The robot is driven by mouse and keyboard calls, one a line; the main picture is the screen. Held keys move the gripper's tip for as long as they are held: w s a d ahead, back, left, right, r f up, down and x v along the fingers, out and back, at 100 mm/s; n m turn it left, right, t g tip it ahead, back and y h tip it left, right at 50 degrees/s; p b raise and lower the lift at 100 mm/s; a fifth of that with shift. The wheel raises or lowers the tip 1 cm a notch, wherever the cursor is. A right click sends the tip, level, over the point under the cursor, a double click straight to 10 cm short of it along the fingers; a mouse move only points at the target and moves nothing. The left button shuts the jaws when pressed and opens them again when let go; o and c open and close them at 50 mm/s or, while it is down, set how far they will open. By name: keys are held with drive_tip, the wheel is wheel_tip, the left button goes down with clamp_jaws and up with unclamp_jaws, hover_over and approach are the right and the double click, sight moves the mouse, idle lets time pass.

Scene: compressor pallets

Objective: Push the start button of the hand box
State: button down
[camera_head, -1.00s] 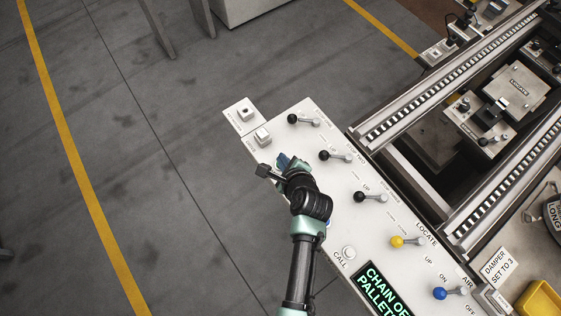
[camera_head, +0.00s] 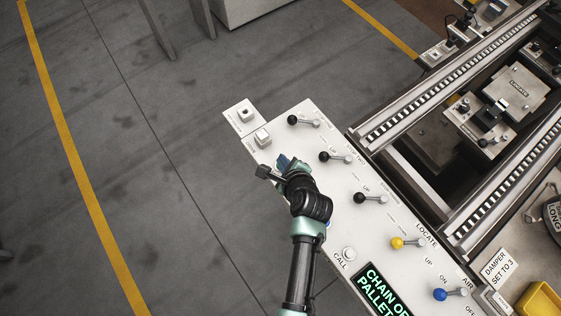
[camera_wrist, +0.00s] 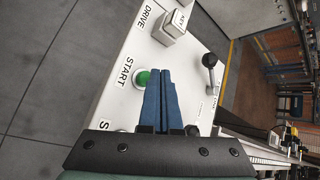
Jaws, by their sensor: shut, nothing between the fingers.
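The hand box (camera_head: 290,140) is a white slanted panel with levers and buttons. Its round green start button (camera_wrist: 143,78) shows in the wrist view beside the printed word START. In the head view my arm and gripper hide this button. My gripper (camera_head: 284,161) is over the left edge part of the panel. In the wrist view its two blue fingers (camera_wrist: 160,71) are shut together and empty. Their tips lie just right of the green button and overlap its edge in the picture. I cannot tell whether they touch it.
Black-knobbed levers (camera_head: 324,155), a yellow-knobbed lever (camera_head: 397,242) and a blue-knobbed lever (camera_head: 440,294) stand up from the panel. A square key switch (camera_wrist: 174,28) is near the DRIVE label. The conveyor rail (camera_head: 450,80) runs on the right. Open floor lies left.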

drive_tip(key=shift+f, duration=0.15)
idle(0.7)
drive_tip(key=shift+f, duration=0.3)
drive_tip(key=shift+f+b, duration=0.5)
drive_tip(key=shift+f, duration=0.05)
idle(0.6)
drive_tip(key=shift+r, duration=0.15)
drive_tip(key=shift+r+p, duration=0.8)
drive_tip(key=shift+p, duration=0.25)
wheel_tip(320, 180, up, 5)
drive_tip(key=p, duration=0.5)
